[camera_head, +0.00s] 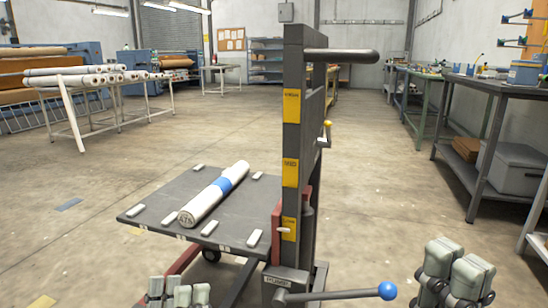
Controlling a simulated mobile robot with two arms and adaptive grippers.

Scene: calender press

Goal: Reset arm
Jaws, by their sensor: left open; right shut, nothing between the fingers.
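My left gripper (179,292) shows at the bottom edge, left of centre, in front of the lift cart's platform. It is open and holds nothing. My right gripper (454,273) is at the lower right, to the right of the cart's lever. It is shut with nothing in it. Both grippers are pale grey-green, and the arms behind them are mostly out of the picture. Neither gripper appears to touch the cart.
A lift cart with a dark mast (292,130) and platform (150,208) stands close ahead. A white roll (204,205) with a blue band lies on it. Its lever ends in a blue knob (388,291). A workbench (490,88) stands right; the floor between is clear.

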